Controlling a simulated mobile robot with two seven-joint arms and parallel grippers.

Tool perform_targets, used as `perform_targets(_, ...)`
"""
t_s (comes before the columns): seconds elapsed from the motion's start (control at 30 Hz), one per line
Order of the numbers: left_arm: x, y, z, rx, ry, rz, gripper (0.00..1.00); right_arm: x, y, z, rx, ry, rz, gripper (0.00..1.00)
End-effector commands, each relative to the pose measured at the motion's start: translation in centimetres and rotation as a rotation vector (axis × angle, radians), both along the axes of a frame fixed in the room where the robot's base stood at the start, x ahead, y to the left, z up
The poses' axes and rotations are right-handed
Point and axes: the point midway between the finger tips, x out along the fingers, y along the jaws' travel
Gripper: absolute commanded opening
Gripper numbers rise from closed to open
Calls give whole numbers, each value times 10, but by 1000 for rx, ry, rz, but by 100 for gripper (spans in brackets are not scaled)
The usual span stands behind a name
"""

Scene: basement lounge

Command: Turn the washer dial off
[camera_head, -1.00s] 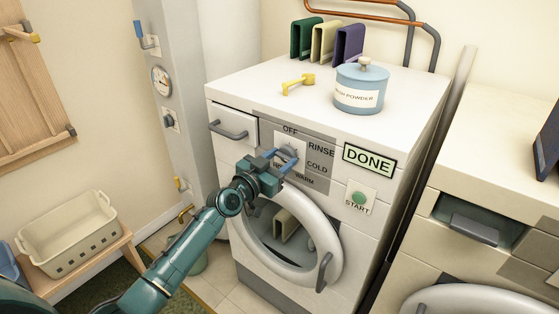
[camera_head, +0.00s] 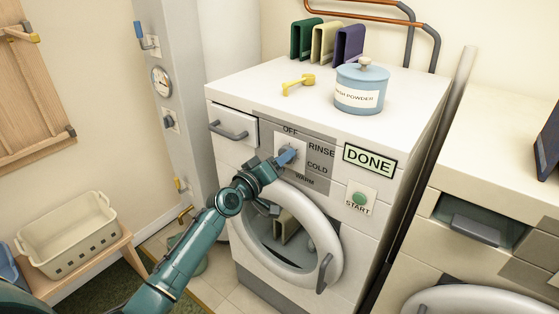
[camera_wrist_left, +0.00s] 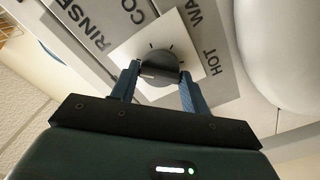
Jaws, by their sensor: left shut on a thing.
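The washer (camera_head: 228,160) stands in the middle of the head view, with a grey dial panel (camera_head: 325,134) marked OFF, RINSE, COLD and WARM; HOT also shows in the wrist view. The round dark dial (camera_wrist_left: 158,66) sits on a white square plate with tick marks. My left gripper (camera_head: 287,157) is at the dial, and in the left wrist view its blue fingers (camera_wrist_left: 159,76) are shut on the dial's grip from both sides. The gripper mostly hides the dial in the head view. I cannot tell which label the dial points to. My right gripper is not in view.
A green DONE display (camera_head: 369,160) and a START button (camera_head: 359,198) are right of the panel. The round door (camera_head: 331,222) is just below my gripper. A blue powder jar (camera_head: 360,92) and yellow scoop (camera_head: 299,84) stand on top. A second machine (camera_head: 480,185) is at right.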

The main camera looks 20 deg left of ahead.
Motion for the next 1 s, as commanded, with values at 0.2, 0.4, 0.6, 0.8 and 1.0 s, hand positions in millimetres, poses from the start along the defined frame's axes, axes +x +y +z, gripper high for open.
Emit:
perform_targets(0.2,0,-1,0,-196,73,-1,23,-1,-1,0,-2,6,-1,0)
perform_targets(0.4,0,0,0,-372,136,0,23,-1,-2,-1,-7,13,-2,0)
perform_targets(0.6,0,0,0,-527,193,-1,23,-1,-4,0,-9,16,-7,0)
perform_targets(0.8,0,0,0,-643,236,0,23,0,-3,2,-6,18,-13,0)
perform_targets(1.0,0,0,-1,-713,262,0,23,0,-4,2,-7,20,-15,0)
